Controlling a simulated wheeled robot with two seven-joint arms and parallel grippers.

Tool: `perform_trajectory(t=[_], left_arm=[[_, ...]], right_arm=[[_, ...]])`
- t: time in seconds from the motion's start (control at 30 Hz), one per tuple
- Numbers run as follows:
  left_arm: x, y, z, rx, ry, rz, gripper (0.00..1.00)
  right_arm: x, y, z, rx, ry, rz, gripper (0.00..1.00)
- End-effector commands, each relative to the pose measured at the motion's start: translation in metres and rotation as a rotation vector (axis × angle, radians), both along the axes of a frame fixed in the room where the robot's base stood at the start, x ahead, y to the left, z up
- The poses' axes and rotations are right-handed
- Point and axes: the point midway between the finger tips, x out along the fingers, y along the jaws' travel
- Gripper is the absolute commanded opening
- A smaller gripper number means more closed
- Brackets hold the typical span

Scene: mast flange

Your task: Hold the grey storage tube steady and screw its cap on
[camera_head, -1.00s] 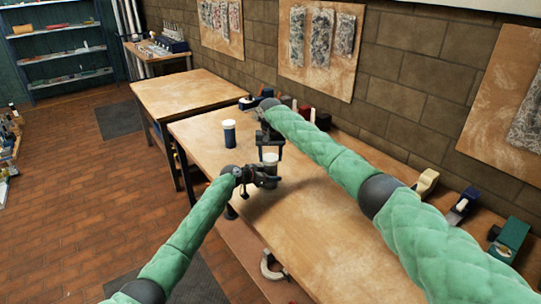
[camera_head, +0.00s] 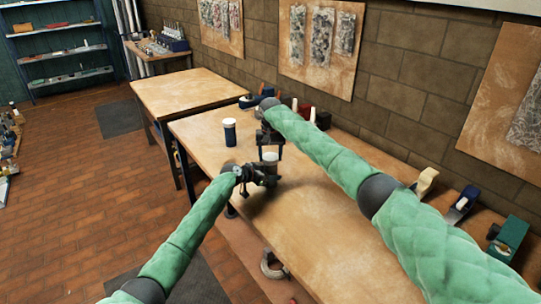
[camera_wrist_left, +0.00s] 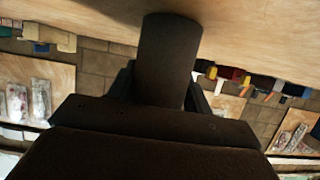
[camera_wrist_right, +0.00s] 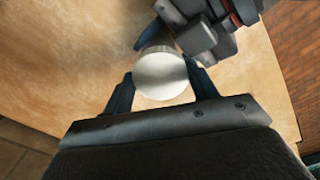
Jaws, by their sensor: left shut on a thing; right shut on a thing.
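The grey storage tube shows as a dark cylinder (camera_wrist_left: 168,60) between the fingers of my left gripper (camera_wrist_left: 163,85) in the left wrist view. My left gripper is shut on it above the bench, and in the head view it mostly hides the tube. The white cap (camera_head: 270,156) is directly above my left gripper (camera_head: 264,175) in the head view. My right gripper (camera_head: 270,142) is shut on the cap from above; the right wrist view shows the round white cap (camera_wrist_right: 160,73) between its fingertips. I cannot tell whether the cap touches the tube's rim.
The bench's near part is clear.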

Motion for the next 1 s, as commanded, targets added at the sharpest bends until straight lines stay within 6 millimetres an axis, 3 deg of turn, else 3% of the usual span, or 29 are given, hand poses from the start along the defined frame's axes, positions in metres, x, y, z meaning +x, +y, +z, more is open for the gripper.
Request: perform_trajectory(t=[0.07, 1.0], left_arm=[[0.000, -0.003, 0.004, -0.002, -0.006, -0.005, 0.09], [0.001, -0.001, 0.004, -0.003, -0.005, 0.000, 0.09]], right_arm=[[-0.002, -0.003, -0.010, -0.006, 0.008, -0.004, 0.34], [-0.002, 0.000, 0.005, -0.003, 0.008, -0.001, 0.34]])
